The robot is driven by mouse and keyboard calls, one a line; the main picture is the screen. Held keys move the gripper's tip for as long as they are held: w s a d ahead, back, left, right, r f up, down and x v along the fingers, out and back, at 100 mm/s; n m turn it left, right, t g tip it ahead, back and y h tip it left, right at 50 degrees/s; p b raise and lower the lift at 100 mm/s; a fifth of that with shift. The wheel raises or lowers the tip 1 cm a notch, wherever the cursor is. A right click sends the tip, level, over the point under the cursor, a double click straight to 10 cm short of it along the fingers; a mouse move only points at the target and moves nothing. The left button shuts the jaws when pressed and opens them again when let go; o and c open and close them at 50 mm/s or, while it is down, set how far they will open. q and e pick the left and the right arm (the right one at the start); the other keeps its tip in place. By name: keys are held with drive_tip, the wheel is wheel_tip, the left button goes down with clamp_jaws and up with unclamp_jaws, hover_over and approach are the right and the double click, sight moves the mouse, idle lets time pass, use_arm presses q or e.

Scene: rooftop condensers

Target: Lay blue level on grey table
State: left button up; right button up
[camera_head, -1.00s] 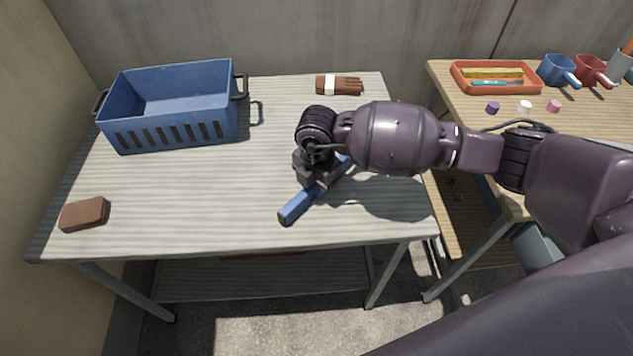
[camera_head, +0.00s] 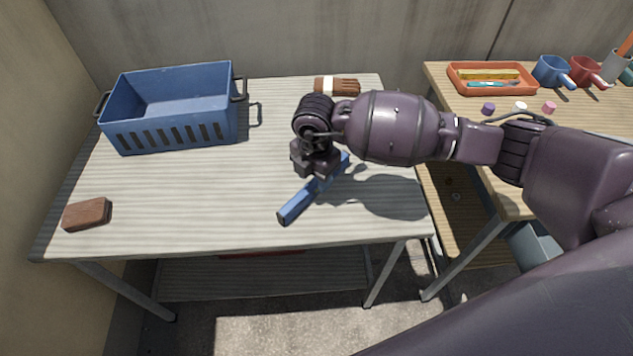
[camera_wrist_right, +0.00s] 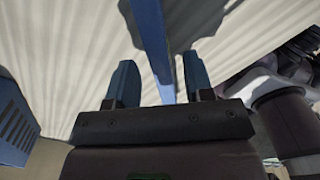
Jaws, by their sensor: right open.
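The blue level (camera_head: 298,205) lies flat on the grey table (camera_head: 210,190), slanting from lower left to upper right near the table's right side. My right gripper (camera_head: 316,176) is just above the level's middle, open and holding nothing. In the right wrist view, the level (camera_wrist_right: 152,35) runs between the two spread fingers of the right gripper (camera_wrist_right: 160,85), and the pale ribbed tabletop (camera_wrist_right: 80,60) lies beneath. The gripper hides part of the level in the head view. My left gripper is not in view.
A blue crate (camera_head: 170,134) stands at the table's back left. A brown block (camera_head: 87,214) lies at front left, and brown gloves (camera_head: 338,86) lie at the back edge. A wooden table (camera_head: 600,120) with an orange tray (camera_head: 492,91) and mugs (camera_head: 551,71) stands right.

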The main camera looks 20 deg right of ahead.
wheel_tip(320, 180, up, 9)
drive_tip(key=p, duration=0.2)
drive_tip(key=s+a+f+n+g+y, duration=0.3)
drive_tip(key=s+a+f+y, duration=0.1)
drive_tip(key=s+a+y, duration=0.5)
drive_tip(key=s+a+r+m+t+y, duration=0.35)
drive_tip(key=a+r+y, duration=0.2)
drive_tip(key=y, duration=0.35)
drive_tip(key=w+d+m+t+h, duration=0.1)
drive_tip(key=d+m+t+h, duration=0.1)
drive_tip(key=d+m+t, duration=0.65)
drive_tip(key=m+t+h, duration=0.7)
drive_tip(key=m+h, duration=0.4)
drive_tip(key=h, duration=0.2)
approach(316, 182)
drive_tip(key=d+f+v, duration=0.1)
drive_tip(key=v, duration=0.6)
drive_tip(key=s+d+f+m+g+h, duration=0.2)
drive_tip(key=s+d+f+g, duration=0.3)
drive_tip(key=s, duration=0.5)
drive_tip(key=shift+d+f+m+h, duration=0.3)
drive_tip(key=shift+d+f+h, duration=0.2)
drive_tip(key=shift+f, duration=0.4)
